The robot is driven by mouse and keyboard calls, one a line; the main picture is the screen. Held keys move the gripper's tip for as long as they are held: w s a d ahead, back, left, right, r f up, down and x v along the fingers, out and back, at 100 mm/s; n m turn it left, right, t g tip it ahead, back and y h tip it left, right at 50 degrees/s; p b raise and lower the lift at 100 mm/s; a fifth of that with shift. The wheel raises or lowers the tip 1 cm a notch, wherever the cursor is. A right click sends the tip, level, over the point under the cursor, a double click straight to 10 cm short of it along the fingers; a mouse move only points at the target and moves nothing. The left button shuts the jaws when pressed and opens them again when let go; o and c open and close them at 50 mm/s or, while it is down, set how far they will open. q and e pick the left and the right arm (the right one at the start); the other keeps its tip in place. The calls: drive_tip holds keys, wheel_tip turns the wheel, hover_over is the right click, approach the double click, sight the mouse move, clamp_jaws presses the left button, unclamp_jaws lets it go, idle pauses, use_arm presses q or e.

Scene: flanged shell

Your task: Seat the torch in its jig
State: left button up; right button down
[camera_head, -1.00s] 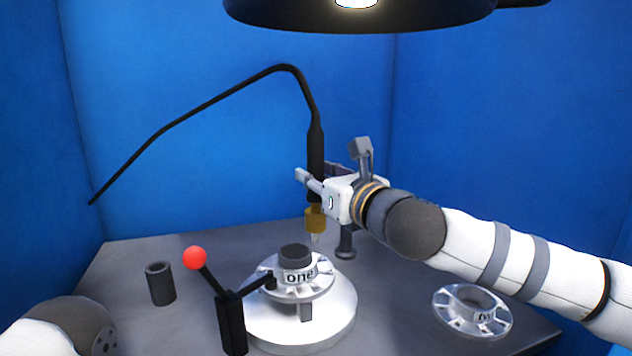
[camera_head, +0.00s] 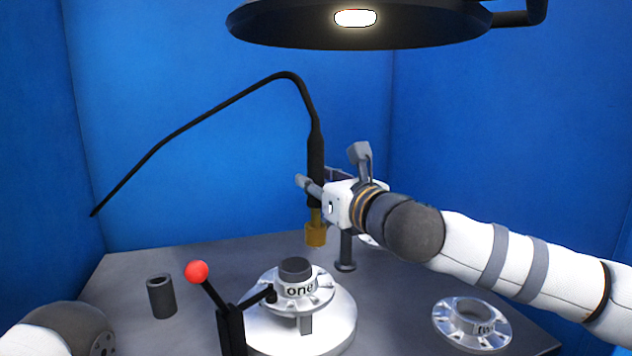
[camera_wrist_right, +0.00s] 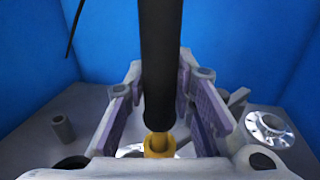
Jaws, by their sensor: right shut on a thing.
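The torch (camera_head: 316,160) is a black handle with a brass nozzle (camera_head: 315,236) at its lower end and a thin black cable bending off to the left. It hangs nearly upright above the table. My right gripper (camera_head: 316,183) is shut on the handle. In the right wrist view the torch (camera_wrist_right: 158,60) runs between the two fingers, with the brass nozzle (camera_wrist_right: 159,145) below. A dark post with a round foot (camera_head: 346,252) shows just behind the nozzle; I cannot tell whether it is the jig. My left gripper is out of view.
A flanged shell marked "one" (camera_head: 312,296) sits on a round white base (camera_head: 340,325). A black lever clamp (camera_head: 231,330) with a red knob (camera_head: 196,271) stands before it. A second flanged part (camera_head: 450,325) lies right, a dark cylinder (camera_head: 161,298) left. A lamp (camera_head: 270,30) hangs above.

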sight(316, 205)
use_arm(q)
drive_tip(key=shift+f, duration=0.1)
use_arm(e)
drive_tip(key=shift+f, duration=0.1)
idle(0.6)
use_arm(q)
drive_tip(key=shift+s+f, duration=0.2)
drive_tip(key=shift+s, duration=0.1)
use_arm(e)
drive_tip(key=shift+f, duration=0.45)
use_arm(q)
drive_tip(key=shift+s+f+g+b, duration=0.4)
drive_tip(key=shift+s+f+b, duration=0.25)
drive_tip(key=shift+b, duration=0.1)
use_arm(e)
drive_tip(key=shift+f, duration=1.25)
drive_tip(key=c, duration=1.3)
unclamp_jaws()
drive_tip(key=shift+s+f, duration=0.1)
drive_tip(key=v, duration=1.2)
